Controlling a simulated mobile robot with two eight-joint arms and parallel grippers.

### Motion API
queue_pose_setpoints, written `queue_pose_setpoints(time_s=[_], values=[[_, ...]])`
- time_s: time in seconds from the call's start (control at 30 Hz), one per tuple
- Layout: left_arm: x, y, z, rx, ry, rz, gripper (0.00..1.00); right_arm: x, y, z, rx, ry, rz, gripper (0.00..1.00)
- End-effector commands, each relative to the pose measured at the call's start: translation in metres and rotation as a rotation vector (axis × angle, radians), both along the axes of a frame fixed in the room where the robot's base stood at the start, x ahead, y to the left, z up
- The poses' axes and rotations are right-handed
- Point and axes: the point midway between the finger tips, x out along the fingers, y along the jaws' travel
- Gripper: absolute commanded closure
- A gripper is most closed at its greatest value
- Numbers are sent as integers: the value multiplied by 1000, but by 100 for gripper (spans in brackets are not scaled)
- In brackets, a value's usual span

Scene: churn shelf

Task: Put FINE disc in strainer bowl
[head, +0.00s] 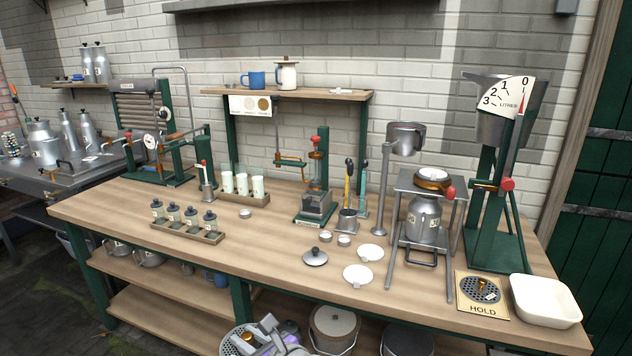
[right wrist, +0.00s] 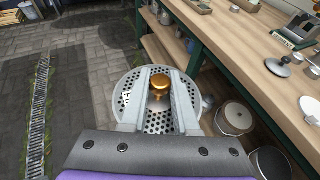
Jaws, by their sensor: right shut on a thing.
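My right gripper (right wrist: 159,95) is shut on the brass knob of a perforated grey metal disc (right wrist: 130,86), which hangs below the fingers. The disc's small white label is too small to read. In the head view this disc (head: 236,343) and my right gripper (head: 268,341) are at the bottom edge, in front of the bench. A second perforated disc (head: 470,292) with a brass knob lies on the HOLD plate at the right. A steel bowl (head: 405,138) sits high on a post; I cannot tell if it is the strainer bowl. My left gripper is not in view.
The wooden bench (head: 130,205) has several bottles and jars at the left. White flat discs (head: 357,274) and a lidded knob piece (head: 314,257) lie mid-front. A metal stand (head: 405,180) holds a can. A cream tray (head: 546,300) is at right. Buckets (head: 333,325) stand below.

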Motion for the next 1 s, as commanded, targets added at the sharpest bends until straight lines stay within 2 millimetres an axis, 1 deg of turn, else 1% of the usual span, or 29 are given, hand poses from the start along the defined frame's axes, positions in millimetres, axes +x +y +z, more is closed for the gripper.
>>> queue_pose_setpoints(time_s=[0.07, 0.27, 0.37, 0.47, 0.57, 0.6, 0.67, 0.7, 0.8, 0.9, 1.0], values=[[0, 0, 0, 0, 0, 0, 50, 0, 0, 0, 0, 0, 0, 100], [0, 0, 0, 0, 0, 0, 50, 18, -31, -16, -3, 6, -55, 100], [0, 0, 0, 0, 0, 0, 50, 28, -52, -26, -5, 8, -89, 100], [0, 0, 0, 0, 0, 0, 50, 40, -79, -39, -5, 11, -134, 100], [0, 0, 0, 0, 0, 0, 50, 52, -116, -54, -5, 14, -192, 100], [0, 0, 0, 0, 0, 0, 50, 57, -133, -61, -5, 14, -218, 100], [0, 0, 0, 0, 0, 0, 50, 62, -160, -71, -6, 15, -258, 100], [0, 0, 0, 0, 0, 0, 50, 66, -178, -77, -5, 14, -284, 100], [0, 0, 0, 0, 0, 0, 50, 70, -217, -90, -4, 12, -342, 100], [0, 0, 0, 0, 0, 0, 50, 71, -249, -100, -2, 10, -387, 100], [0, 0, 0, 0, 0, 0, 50, 71, -274, -107, -2, 6, -423, 100]])
